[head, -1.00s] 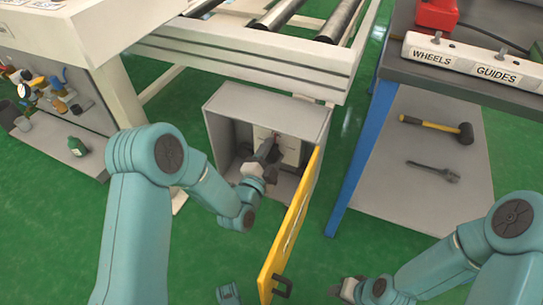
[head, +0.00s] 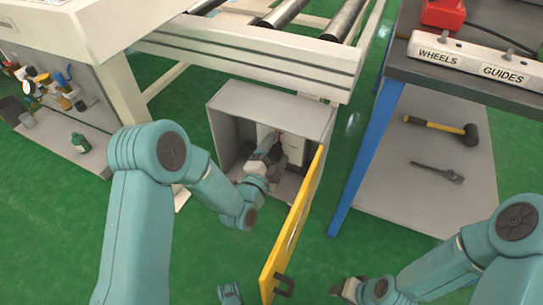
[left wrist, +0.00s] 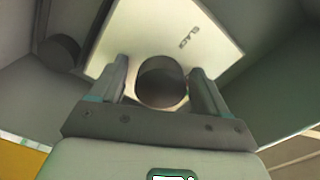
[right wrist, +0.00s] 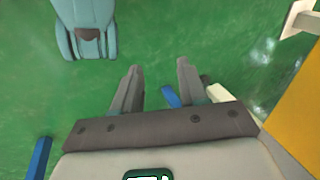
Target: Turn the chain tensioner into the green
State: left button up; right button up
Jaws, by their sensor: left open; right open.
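In the left wrist view a dark round knob (left wrist: 162,82) stands out from a pale plate (left wrist: 150,28) with small dark lettering. I take it for the chain tensioner. My left gripper (left wrist: 162,80) is open, with a finger on each side of the knob; I cannot tell whether they touch it. In the head view my left gripper (head: 273,150) reaches inside the open grey cabinet (head: 318,122) and hides the knob. No green mark shows on the plate. My right gripper (right wrist: 160,78) is open and empty over the green floor; it also shows in the head view (head: 338,288).
The yellow cabinet door (head: 292,225) stands open on the right, with a black handle (head: 284,285) at its lower end. A workbench with a blue leg (head: 366,165) stands further right. A roller conveyor frame (head: 250,52) runs above the cabinet.

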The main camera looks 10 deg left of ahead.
pick_arm(q)
jog(key=s+a+p, duration=0.3)
jog(key=s+p, duration=0.2)
jog(key=s, duration=1.1)
jog(key=shift+p, duration=0.3)
pick_arm(e)
notch_tip(320, 180, up, 5)
jog(key=s, duration=0.2)
jog(key=shift+s+a+r+g, duration=0.2)
jog(key=shift+s+a+g, duration=0.05)
jog(key=shift+a+g, duration=0.2)
pick_arm(q)
jog(key=shift+a, duration=0.15)
pick_arm(e)
jog(key=shift+s, duration=0.1)
